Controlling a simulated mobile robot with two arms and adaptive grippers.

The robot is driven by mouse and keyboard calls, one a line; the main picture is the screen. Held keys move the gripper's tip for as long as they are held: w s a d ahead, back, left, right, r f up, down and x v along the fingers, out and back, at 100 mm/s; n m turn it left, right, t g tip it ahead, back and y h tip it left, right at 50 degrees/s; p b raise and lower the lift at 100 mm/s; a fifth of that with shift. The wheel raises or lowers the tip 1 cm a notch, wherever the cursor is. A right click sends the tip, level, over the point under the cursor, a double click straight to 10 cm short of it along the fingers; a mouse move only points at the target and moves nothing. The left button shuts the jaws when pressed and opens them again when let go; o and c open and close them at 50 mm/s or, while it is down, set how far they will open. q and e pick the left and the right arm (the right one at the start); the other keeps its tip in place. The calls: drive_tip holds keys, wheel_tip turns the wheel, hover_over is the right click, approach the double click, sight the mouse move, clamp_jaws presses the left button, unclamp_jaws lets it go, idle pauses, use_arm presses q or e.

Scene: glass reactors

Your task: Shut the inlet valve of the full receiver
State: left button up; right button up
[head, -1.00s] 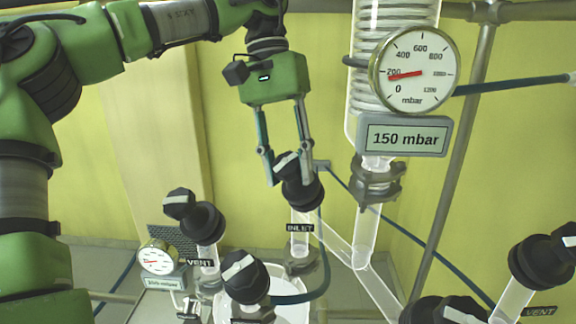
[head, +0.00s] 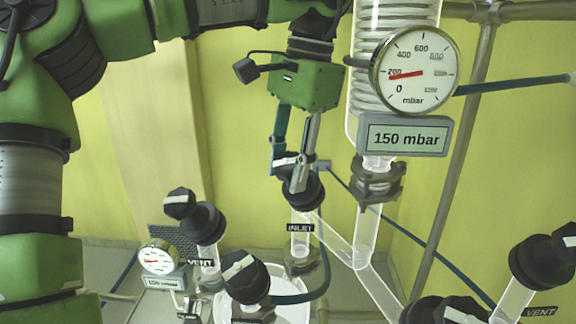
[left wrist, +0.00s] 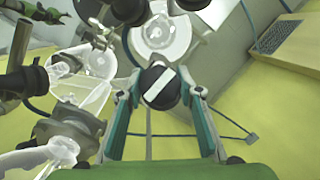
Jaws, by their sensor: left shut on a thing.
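The inlet valve has a black knob (head: 303,193) with a white bar on its cap, above the INLET label (head: 300,228) on a glass branch. My left gripper (head: 286,172) reaches down from above and is shut on this knob. In the left wrist view the black knob (left wrist: 159,87) sits between the two fingertips, its white bar slanted. The receiver vessel (head: 290,290) is below, partly hidden by a valve and tubing, so its fill cannot be told. My right gripper is not in view.
A vent valve (head: 205,222) and another black-knobbed valve (head: 245,277) stand close at the left. A small gauge (head: 160,257) is beside them. A large gauge (head: 414,72) reading 150 mbar hangs at the right. Another vent valve (head: 540,260) is at far right.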

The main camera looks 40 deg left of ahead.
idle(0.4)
use_arm(q)
drive_tip(key=o, duration=1.1)
